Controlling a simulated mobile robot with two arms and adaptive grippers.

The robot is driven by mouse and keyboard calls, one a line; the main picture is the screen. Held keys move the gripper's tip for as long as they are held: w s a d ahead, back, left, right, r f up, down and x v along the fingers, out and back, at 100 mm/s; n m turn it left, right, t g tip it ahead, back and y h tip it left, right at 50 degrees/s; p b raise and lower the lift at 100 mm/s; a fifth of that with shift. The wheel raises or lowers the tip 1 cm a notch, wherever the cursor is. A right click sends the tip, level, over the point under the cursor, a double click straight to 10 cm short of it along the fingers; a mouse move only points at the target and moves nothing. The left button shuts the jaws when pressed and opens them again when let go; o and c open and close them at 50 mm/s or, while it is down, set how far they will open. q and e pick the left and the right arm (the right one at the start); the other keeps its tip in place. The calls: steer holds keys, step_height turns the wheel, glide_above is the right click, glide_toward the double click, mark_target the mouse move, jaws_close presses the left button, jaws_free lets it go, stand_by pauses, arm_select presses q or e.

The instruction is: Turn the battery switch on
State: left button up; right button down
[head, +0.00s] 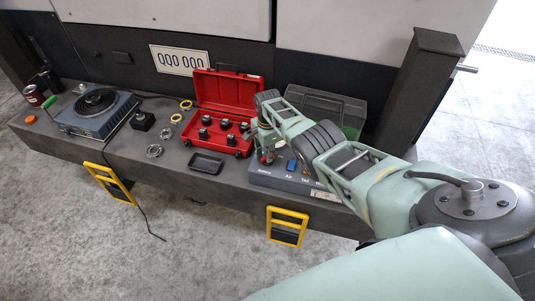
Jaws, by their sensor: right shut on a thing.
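A grey switch panel (278,181) sits at the front edge of the dark bench, with labels that seem to read Battery, Air and Tail. The red battery switch (266,160) is at its left end, mostly hidden by my gripper. My right gripper (267,153) comes down onto that end from above, shut on the battery switch. The switch's exact position cannot be made out at this size. A blue switch (291,165) stands just right of it. My right arm covers the panel's right part. My left gripper is not in view.
An open red case (222,94) with several dark sockets stands left of the panel. A small black tray (206,164) lies in front of it. A dark green bin (322,106) is behind my arm.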

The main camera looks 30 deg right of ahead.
steer(key=shift+w+d+r, duration=0.1)
steer(key=c, duration=1.8)
jaws_free()
steer(key=shift+o, duration=0.2)
step_height(320, 180, up, 12)
